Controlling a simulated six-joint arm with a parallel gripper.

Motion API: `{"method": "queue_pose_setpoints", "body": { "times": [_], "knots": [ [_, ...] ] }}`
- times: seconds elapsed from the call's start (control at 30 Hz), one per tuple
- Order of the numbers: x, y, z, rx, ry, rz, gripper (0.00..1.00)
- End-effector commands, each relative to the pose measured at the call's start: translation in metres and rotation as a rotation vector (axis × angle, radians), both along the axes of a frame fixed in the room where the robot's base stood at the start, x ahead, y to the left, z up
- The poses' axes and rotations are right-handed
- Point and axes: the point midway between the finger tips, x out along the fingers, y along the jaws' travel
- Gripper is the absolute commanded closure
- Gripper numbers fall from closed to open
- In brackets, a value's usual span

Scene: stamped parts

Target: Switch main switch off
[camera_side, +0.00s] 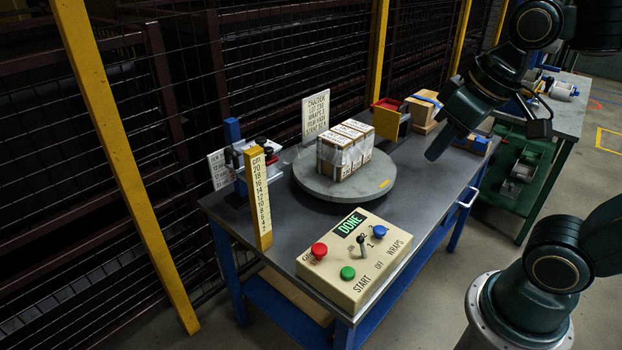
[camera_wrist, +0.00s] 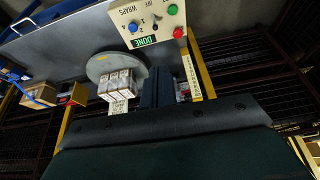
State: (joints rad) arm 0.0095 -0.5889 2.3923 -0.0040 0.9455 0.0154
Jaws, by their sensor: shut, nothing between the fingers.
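The beige control box (camera_side: 330,277) stands at the front of the bench, with a lit DONE display. A small dark lever switch (camera_side: 362,242) stands up on it, near the labels OFF and 1; I cannot tell surely which position it is in. A red button (camera_side: 319,250), a green button (camera_side: 347,273) and a blue button (camera_side: 379,231) surround it. In the wrist view the lever (camera_wrist: 155,24) shows at the top. My gripper (camera_side: 434,153) is shut and empty, above the bench's right side, well apart from the box. Its fingers (camera_wrist: 157,74) point up in the wrist view.
A round grey turntable (camera_side: 345,193) carries several wrapped cartons (camera_side: 345,150) behind the box. A yellow height scale (camera_side: 259,198) stands left of the box. A sign (camera_side: 315,116), a red-yellow holder (camera_side: 389,119) and boxes stand at the back. Space above the box is free.

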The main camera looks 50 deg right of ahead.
Motion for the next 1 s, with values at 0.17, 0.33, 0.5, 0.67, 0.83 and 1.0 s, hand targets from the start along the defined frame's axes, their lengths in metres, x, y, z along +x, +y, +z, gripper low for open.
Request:
{"method": "queue_pose_setpoints", "body": {
  "times": [0.17,0.33,0.5,0.67,0.83,1.0],
  "knots": [
    [0.022,-0.001,0.001,0.005,0.066,-0.013,1.0],
    [0.042,-0.003,0.0,0.01,0.126,-0.027,1.0],
    [0.063,-0.004,-0.003,0.014,0.186,-0.039,1.0],
    [0.082,-0.006,-0.009,0.018,0.243,-0.051,1.0],
    [0.103,-0.008,-0.018,0.022,0.303,-0.065,1.0],
    [0.124,-0.011,-0.03,0.025,0.364,-0.078,1.0]
  ]
}}
